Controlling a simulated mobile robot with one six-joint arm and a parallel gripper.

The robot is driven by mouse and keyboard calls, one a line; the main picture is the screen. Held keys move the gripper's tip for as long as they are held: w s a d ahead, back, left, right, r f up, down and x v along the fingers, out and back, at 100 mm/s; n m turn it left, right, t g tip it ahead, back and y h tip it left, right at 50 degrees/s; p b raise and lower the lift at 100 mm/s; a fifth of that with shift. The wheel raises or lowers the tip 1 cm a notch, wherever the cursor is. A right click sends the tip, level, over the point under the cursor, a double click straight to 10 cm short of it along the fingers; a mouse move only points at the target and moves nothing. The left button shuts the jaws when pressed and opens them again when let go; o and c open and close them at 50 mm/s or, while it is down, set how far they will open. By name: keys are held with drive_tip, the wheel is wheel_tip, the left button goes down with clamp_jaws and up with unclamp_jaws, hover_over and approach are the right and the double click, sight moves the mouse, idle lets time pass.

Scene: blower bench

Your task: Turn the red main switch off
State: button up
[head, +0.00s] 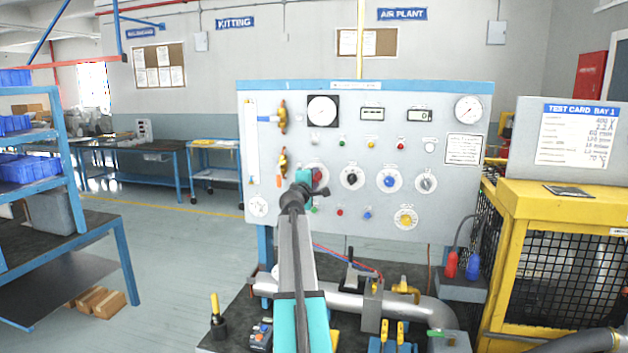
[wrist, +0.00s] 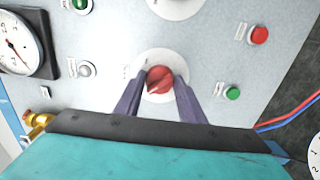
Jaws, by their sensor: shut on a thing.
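The red main switch (wrist: 159,80) is a round red knob on a pale round plate, set in the grey panel (head: 270,225). In the wrist view my gripper (wrist: 160,92) has one dark finger on each side of the knob, and it is shut on it. In the head view the red switch (head: 319,175) shows only in part, behind the teal end of my arm. The markings around the knob are too small to read, so I cannot tell its setting.
Black (head: 352,178), blue (head: 389,180) and grey (head: 426,183) knobs sit to the right of the switch, with a yellow knob (head: 406,219) below. Brass valves (head: 282,117) stand at the left. A steel pipe (head: 335,302) runs along the bench below.

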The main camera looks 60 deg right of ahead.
drive_tip(key=o, duration=1)
drive_tip(key=shift+o, duration=0.2)
drive_tip(key=b+v, duration=0.3)
drive_tip(key=v, duration=1.1)
idle(0.3)
